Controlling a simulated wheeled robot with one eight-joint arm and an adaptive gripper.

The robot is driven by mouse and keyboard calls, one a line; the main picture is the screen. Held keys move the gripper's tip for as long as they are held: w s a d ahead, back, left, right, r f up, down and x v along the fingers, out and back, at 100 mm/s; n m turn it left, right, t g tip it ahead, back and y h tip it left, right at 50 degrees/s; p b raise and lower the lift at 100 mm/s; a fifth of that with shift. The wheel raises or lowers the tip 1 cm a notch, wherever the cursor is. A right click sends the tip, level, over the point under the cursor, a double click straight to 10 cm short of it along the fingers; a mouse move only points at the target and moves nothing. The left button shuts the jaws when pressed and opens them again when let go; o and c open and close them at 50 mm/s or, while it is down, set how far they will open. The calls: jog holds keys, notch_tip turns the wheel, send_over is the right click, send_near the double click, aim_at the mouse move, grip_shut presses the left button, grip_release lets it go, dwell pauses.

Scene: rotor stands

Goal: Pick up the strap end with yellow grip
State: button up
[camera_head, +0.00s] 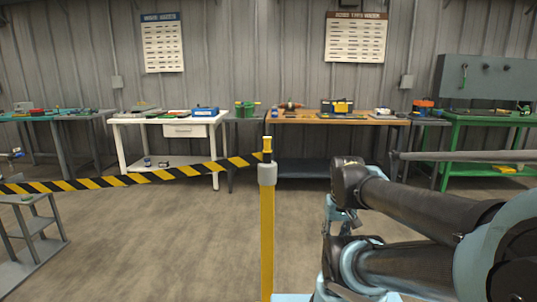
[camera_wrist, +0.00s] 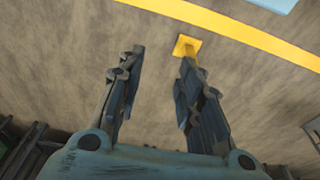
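The strap end with yellow grip (camera_head: 267,144) stands upright at the top of a yellow post (camera_head: 267,240) with a grey cap (camera_head: 267,174), in the middle of the head view. A black-and-yellow striped strap (camera_head: 130,179) runs from it to the left. In the wrist view my gripper (camera_wrist: 160,60) is open, its fingers wide apart with nothing between them. A small yellow square piece (camera_wrist: 187,46) shows by the right fingertip; I cannot tell whether it is the grip or part of a post. The fingers are not clearly visible in the head view.
A white table (camera_head: 150,121), a wooden-topped bench (camera_head: 320,121) and a green bench (camera_head: 480,120) stand along the back wall. A grey stand (camera_head: 35,225) is at the left. A yellow floor line (camera_wrist: 240,32) crosses the wrist view. The floor (camera_head: 150,240) left of the post is clear.

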jog(key=shift+a, duration=0.1)
jog(key=shift+o, duration=2.2)
jog(key=shift+s+a+r+n, duration=0.15)
jog(key=shift+r+n, duration=0.15)
jog(key=shift+r, duration=0.65)
notch_tip(320, 180, up, 33)
jog(key=n+g, duration=0.2)
jog(key=n, duration=1.5)
send_over(267, 153)
jog(key=w, duration=0.1)
jog(key=f, duration=1.2)
jog(key=shift+w+f, duration=0.4)
jog(key=shift+f, duration=2.4)
